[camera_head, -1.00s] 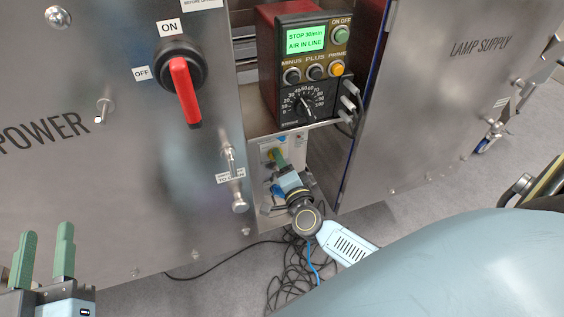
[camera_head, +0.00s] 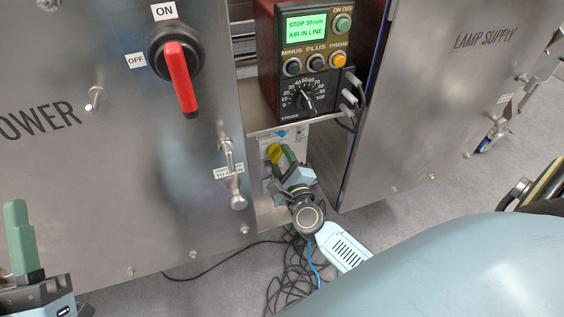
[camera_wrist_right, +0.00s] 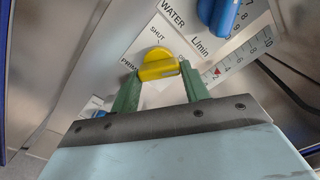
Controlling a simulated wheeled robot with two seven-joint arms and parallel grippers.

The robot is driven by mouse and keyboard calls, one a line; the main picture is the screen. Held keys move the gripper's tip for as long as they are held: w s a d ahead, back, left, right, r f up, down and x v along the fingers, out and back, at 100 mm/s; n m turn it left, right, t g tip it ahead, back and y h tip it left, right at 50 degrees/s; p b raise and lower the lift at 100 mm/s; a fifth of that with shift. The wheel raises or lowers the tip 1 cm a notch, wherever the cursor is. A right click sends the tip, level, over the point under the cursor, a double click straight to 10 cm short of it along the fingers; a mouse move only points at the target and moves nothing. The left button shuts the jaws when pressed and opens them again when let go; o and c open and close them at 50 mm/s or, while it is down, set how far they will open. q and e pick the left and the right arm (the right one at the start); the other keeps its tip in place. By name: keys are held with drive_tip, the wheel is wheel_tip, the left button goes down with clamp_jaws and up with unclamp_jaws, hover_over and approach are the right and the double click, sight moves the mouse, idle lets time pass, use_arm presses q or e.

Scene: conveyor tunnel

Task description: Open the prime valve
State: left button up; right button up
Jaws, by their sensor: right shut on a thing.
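The yellow valve knob (camera_wrist_right: 158,66) is on a light panel in the right wrist view, with "SHUT" above it and a partly hidden "PRIM…" label at its left. My right gripper (camera_wrist_right: 160,80) is shut on it, with green fingers at both ends of its bar. In the head view the knob (camera_head: 274,152) is low in the gap under the pump box, with my right gripper (camera_head: 283,156) against it. My left gripper (camera_head: 22,240) is at the lower left edge. One green finger shows clearly; its opening cannot be judged.
A pump box (camera_head: 305,60) reading "AIR IN LINE" stands on a shelf above the panel. A blue knob (camera_wrist_right: 218,14) and a flow scale (camera_wrist_right: 245,55) are beside the valve. Steel cabinets flank the gap. A red switch (camera_head: 180,80) is at left. Cables (camera_head: 290,270) lie on the floor.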

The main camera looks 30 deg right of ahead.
use_arm(q)
drive_tip(key=shift+s+a+r+t+b, duration=0.1)
drive_tip(key=shift+s+r+t+b, duration=0.25)
drive_tip(key=shift+t, duration=0.25)
use_arm(e)
drive_tip(key=shift+f+m, duration=0.1)
drive_tip(key=shift+m, duration=1)
use_arm(q)
drive_tip(key=shift+s, duration=0.1)
use_arm(e)
drive_tip(key=shift+a, duration=0.1)
drive_tip(key=o, duration=1)
use_arm(q)
drive_tip(key=w+f+g+p, duration=0.1)
drive_tip(key=g+p, duration=0.1)
drive_tip(key=shift+w+d+f+g, duration=0.25)
drive_tip(key=shift+w+f+g, duration=0.05)
drive_tip(key=shift+w+f, duration=0.1)
use_arm(e)
drive_tip(key=v, duration=1.3)
drive_tip(key=shift+s, duration=0.25)
